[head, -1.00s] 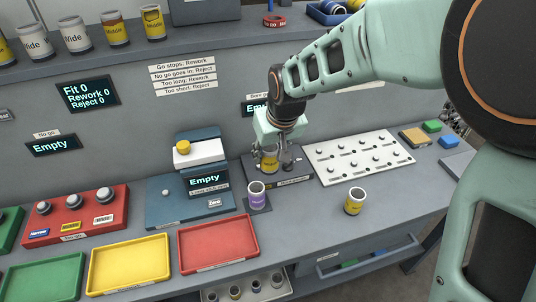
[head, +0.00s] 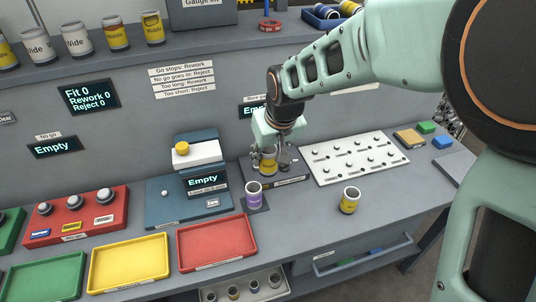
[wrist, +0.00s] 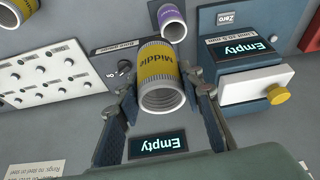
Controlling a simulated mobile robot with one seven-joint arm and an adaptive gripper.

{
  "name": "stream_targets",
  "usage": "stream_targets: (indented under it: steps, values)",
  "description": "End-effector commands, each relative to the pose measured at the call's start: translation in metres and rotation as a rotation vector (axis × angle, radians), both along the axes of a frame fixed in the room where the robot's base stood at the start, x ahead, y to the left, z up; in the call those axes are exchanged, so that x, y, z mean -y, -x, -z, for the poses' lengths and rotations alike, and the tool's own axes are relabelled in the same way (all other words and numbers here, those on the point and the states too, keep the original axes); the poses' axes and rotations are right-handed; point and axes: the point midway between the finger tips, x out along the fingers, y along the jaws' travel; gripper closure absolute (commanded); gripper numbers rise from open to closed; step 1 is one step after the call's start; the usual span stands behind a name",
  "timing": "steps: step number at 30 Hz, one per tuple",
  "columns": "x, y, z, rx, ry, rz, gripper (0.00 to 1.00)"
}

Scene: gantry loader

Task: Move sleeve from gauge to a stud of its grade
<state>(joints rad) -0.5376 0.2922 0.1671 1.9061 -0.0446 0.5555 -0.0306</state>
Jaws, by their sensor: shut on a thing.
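My gripper (head: 271,152) is shut on a sleeve with a yellow "Middle" band (head: 268,161), at the dark bore gauge (head: 291,181). In the wrist view the sleeve (wrist: 158,65) sits between the two fingers, its open end facing the camera. I cannot tell whether it still touches the gauge. The white stud board (head: 355,178), with several small studs, lies just right of the gauge; the studs I can see are bare. A purple-banded sleeve (head: 253,195) stands on a dark pad in front of the gauge. Another yellow-banded sleeve (head: 349,200) stands on the bench in front of the board.
Red (head: 246,238), yellow (head: 166,263) and green (head: 22,283) trays line the front left. The length gauge (head: 204,208) with its "Empty" display stands left of my gripper. Several sleeves stand on the back shelf. Bench around the standing yellow sleeve is clear.

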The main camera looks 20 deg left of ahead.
Motion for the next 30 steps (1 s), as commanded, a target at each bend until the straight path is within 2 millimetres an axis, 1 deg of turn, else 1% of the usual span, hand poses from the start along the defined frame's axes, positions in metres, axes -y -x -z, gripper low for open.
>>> stream_targets:
  steps: [1, 21, 25, 30]
  values:
    - [-0.001, -0.001, -0.005, 0.002, -0.002, 0.0, 1.0]
    - [-0.001, -0.001, -0.039, 0.003, -0.003, 0.0, 1.0]
    - [-0.001, -0.001, -0.043, 0.002, -0.002, 0.0, 1.0]
    - [0.0, 0.0, -0.043, 0.002, -0.002, 0.0, 1.0]
